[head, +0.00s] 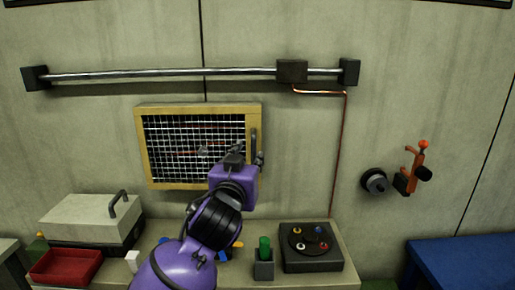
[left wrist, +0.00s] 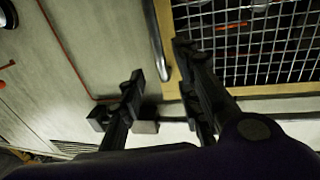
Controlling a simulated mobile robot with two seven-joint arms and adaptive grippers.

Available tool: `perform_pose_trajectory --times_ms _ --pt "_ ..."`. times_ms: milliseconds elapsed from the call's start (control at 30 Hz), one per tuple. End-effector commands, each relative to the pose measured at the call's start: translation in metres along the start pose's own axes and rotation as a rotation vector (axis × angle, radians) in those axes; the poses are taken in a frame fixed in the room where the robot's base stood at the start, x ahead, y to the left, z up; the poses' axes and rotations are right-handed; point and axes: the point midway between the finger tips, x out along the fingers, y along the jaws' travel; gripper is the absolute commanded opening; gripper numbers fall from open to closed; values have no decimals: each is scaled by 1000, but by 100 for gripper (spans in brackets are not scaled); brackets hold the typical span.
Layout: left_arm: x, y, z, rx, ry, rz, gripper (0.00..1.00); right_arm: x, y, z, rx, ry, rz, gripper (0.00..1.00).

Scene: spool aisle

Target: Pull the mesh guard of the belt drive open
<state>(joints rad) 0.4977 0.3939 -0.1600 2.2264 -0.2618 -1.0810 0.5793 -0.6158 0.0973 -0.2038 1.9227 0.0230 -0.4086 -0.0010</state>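The mesh guard (head: 185,132) is a yellow-framed panel with a wire grid on the back wall. It looks shut, flush with its surround. Its dark upright handle (head: 253,143) is on the right side of the frame. My left gripper (head: 246,158) is in front of the guard's lower right part, near the handle, and hides that corner. In the left wrist view the guard's mesh (left wrist: 262,42) is at upper right and the handle (left wrist: 158,42) lies ahead, between the lines of the two spread fingers. The left gripper (left wrist: 158,72) is open; no contact with the handle is clear. My right gripper is out of view.
A rail (head: 180,73) with a dark block (head: 292,71) runs above the guard. Below is a bench with a lidded box (head: 92,218), a red tray (head: 65,267), a green-topped holder (head: 264,264) and a dark knob panel (head: 311,259). The wall right of the guard holds a thin copper pipe (head: 340,160).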

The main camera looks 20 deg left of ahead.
Motion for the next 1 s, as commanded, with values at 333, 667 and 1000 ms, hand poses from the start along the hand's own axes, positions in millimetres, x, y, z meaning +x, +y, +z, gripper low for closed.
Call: perform_pose_trajectory --times_ms 333,667,1000 --pt "52 0 0 3 0 -2 31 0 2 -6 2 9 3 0" --pt "74 0 1 1 -1 0 31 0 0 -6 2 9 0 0" --pt "74 0 2 2 -2 0 10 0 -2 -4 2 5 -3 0"
